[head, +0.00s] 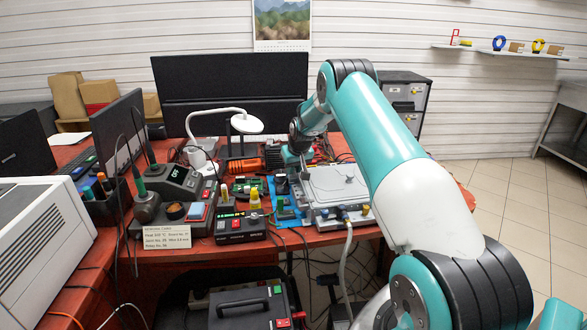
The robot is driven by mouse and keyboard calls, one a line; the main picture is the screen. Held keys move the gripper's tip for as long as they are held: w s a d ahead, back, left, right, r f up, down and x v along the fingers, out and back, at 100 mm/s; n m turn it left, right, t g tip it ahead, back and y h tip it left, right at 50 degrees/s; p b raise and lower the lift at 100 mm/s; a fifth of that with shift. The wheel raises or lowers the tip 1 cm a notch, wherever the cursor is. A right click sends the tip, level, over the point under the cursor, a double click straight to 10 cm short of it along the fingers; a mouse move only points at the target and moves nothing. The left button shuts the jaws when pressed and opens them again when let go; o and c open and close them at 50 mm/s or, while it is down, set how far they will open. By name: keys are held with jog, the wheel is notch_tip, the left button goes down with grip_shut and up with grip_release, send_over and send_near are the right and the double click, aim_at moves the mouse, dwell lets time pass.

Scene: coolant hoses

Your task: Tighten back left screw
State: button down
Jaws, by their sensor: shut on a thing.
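A light grey cover plate (338,186) with a raised handle-like part lies on a unit on the red bench, right of centre in the head view. My gripper (291,161) is small and partly hidden by my own arm, at the plate's back left corner. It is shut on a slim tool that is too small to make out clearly. The back left screw and the tool's tip cannot be made out.
A white lamp (246,124) stands behind, near a large dark monitor (230,95). A soldering station (178,184), a black box with a display (240,228) and small bottles crowd the bench left of the plate. A hose (347,262) hangs off the front edge.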

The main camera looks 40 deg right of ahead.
jog(key=m, duration=0.2)
jog(key=m+g+h+b, duration=0.1)
jog(key=m, duration=0.1)
jog(key=shift+w+a+m+h, duration=0.1)
jog(key=shift+m+h, duration=0.2)
jog(key=shift+m, duration=0.1)
jog(key=m+g+h+b, duration=0.1)
jog(key=m, duration=0.3)
jog(key=shift+w+m, duration=0.1)
jog(key=shift+m, duration=0.2)
jog(key=m+g, duration=0.1)
jog(key=m, duration=0.1)
jog(key=m+g, duration=0.1)
jog(key=m, duration=0.1)
jog(key=shift+w+a+r+h, duration=0.1)
jog(key=shift+h, duration=0.2)
jog(key=shift+m+g+p, duration=0.5)
jog(key=shift+m+p, duration=0.2)
jog(key=shift+m, duration=0.6)
jog(key=c, duration=1)
grip_release()
